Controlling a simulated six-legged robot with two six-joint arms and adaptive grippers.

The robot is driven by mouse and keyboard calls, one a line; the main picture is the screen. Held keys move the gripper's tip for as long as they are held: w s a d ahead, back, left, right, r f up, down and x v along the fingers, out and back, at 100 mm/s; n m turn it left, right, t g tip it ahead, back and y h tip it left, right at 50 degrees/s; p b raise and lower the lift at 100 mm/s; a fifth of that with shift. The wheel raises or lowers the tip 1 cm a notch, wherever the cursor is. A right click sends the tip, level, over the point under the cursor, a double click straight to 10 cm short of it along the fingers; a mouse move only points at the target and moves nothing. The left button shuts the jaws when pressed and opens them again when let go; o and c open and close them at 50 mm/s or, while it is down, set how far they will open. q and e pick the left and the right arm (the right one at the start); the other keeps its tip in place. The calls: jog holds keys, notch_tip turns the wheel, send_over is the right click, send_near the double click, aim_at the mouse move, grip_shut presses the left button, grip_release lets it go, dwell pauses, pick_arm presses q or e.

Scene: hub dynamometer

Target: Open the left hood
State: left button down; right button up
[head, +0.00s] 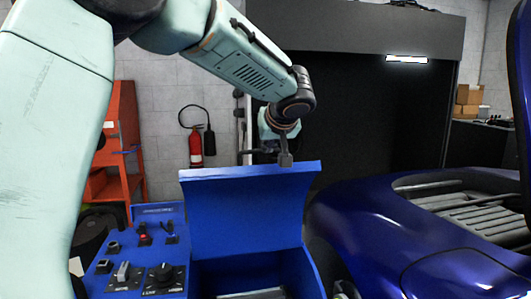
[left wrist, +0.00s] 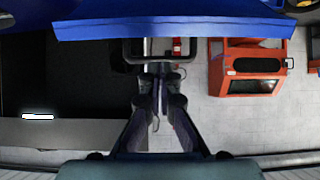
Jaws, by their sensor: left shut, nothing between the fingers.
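The left hood (head: 250,210) is a blue panel standing raised at the back of the blue console box, with the opening below it uncovered. In the left wrist view the hood (left wrist: 170,28) crosses the top as a broad blue edge. My left gripper (head: 285,158) is at the hood's top edge, right of its middle, pointing down with shut, empty fingers. It also shows in the left wrist view (left wrist: 158,85), just below the blue edge. Whether the fingertips touch the hood I cannot tell. My right gripper is out of view.
A control panel (head: 145,245) with knobs and switches is left of the hood. A glossy blue car body (head: 385,220) stands close on the right. A red fire extinguisher (head: 196,147) and an orange cabinet (head: 120,135) are behind. A dark enclosure (head: 370,115) fills the back.

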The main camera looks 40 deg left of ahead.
pick_arm(q)
jog(key=p+x, duration=0.1)
jog(key=x, duration=0.8)
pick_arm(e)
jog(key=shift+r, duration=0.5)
pick_arm(q)
jog(key=shift+w+f, duration=0.1)
jog(key=shift+f, duration=0.1)
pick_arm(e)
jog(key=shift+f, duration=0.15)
